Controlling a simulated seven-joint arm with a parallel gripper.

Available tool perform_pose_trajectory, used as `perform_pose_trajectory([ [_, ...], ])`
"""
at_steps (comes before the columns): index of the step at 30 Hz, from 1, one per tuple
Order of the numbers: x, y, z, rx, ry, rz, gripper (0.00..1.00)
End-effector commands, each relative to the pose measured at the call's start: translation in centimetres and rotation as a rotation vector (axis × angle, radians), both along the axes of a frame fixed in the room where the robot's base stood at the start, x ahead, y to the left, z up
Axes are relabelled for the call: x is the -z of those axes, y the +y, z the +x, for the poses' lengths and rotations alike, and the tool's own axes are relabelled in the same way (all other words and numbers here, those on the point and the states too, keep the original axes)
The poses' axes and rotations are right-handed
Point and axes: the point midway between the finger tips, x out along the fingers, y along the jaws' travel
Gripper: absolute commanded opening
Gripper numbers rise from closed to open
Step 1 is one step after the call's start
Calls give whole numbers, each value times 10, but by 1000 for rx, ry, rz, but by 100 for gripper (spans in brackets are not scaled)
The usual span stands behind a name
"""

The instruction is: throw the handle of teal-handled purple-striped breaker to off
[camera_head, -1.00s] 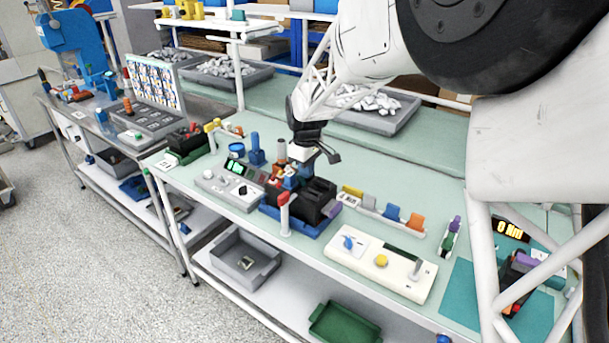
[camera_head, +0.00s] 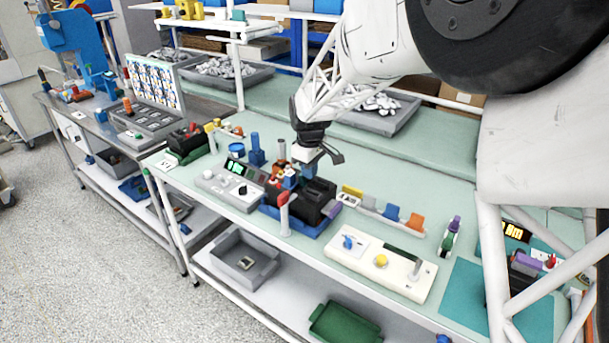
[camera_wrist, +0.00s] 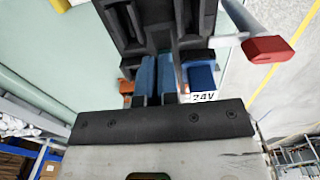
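My gripper (camera_head: 311,170) is low over a black block (camera_head: 316,200) on a blue base on the bench. In the wrist view its two blue fingers (camera_wrist: 157,78) lie side by side, closed to a narrow gap, with nothing clearly between them. The black block (camera_wrist: 128,25) lies just beyond the fingertips; I cannot tell whether they touch. A purple part (camera_head: 333,208) shows at the block's right end. No teal handle is clear there. A small purple-and-green piece (camera_head: 453,228) stands farther right, and a purple-topped black unit (camera_head: 526,265) is partly hidden by my arm.
A red-topped post (camera_head: 284,212) rises in front of the block; its red top (camera_wrist: 268,48) shows in the wrist view. A grey control box (camera_head: 222,187) is left, a cream panel (camera_head: 405,280) right. A rail of coloured pieces (camera_head: 391,212) runs behind the panel.

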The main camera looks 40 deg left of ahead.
Motion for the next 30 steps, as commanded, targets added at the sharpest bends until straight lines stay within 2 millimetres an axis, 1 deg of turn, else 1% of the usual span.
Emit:
perform_pose_trajectory([
  [1,33,-10,-3,3,28,-34,0],
  [10,31,-9,-3,2,27,-33,0],
  [14,27,-9,-4,2,27,-33,0],
  [23,6,-7,-5,1,28,-32,0],
  [30,-18,-5,-5,0,22,-25,0],
])
